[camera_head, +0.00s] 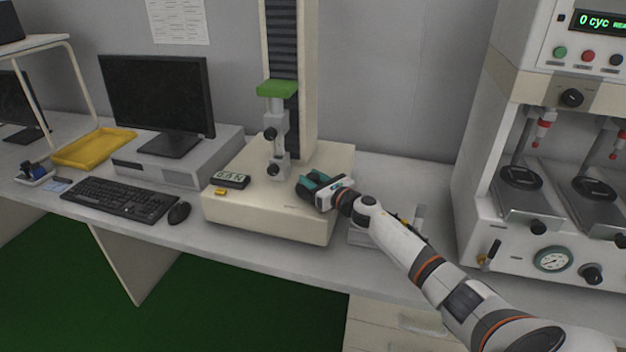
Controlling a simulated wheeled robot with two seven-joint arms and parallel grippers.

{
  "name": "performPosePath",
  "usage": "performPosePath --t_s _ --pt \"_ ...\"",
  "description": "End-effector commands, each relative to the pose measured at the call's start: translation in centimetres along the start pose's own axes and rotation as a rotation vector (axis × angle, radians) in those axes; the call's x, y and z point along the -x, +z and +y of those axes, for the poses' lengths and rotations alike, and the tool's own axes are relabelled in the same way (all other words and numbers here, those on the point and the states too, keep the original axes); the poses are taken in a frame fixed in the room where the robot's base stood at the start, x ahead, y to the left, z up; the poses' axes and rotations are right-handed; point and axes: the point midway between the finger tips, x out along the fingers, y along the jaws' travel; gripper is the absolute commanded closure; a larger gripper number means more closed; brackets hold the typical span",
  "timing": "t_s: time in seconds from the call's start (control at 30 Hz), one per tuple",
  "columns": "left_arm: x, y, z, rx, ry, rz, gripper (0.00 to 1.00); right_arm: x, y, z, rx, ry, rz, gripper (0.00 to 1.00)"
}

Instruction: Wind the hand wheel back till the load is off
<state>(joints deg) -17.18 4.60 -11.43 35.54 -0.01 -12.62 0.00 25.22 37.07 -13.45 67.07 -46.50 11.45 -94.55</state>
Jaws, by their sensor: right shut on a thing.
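The cream test stand (265,215) stands on the bench with a tall column, a green crosshead (277,89) and grey grips (279,150) with black knobs one above the other. A small digital readout (231,180) lies on its base; its figures are too small to read surely. My right gripper (312,186) is low over the right part of the base, shut on what seems to be the hand wheel, which the fingers and wrist mostly hide. My left gripper is not in view.
A small yellow piece (220,192) lies near the readout. A mouse (179,212), keyboard (118,199), monitor (158,95) and yellow tray (94,147) are to the left. A tall machine (474,190) with gauges stands right. Small items lie partly behind my right arm.

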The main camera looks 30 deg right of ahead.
Motion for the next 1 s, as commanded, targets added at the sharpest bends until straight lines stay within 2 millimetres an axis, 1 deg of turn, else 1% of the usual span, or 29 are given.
performPosePath --t_s 0.03,0.07,0.1,0.17,0.43,0.57,0.67,0.9,1.0 --pt "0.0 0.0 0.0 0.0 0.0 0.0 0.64 0.0 0.0 0.0 0.0 0.0 0.0 0.89" --pt "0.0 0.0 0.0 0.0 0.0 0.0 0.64 0.0 0.0 0.0 0.0 0.0 0.0 0.61" --pt "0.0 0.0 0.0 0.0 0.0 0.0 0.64 0.0 0.0 0.0 0.0 0.0 0.0 0.55" --pt "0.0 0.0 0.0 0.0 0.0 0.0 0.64 0.0 0.0 0.0 0.0 0.0 0.0 0.45" --pt "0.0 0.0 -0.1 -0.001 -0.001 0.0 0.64 0.1 0.0 0.0 0.0 0.001 0.0 0.45" --pt "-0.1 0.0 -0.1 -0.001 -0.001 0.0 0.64 0.8 0.1 0.1 0.003 0.002 -0.001 0.45" --pt "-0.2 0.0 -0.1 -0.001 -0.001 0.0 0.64 2.3 0.2 0.0 0.003 0.0 -0.002 0.45" --pt "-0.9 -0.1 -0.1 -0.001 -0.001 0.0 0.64 7.3 0.4 0.0 0.002 0.0 -0.004 0.45" --pt "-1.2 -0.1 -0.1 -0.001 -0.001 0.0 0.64 9.1 0.3 0.0 0.002 0.0 -0.003 0.45"
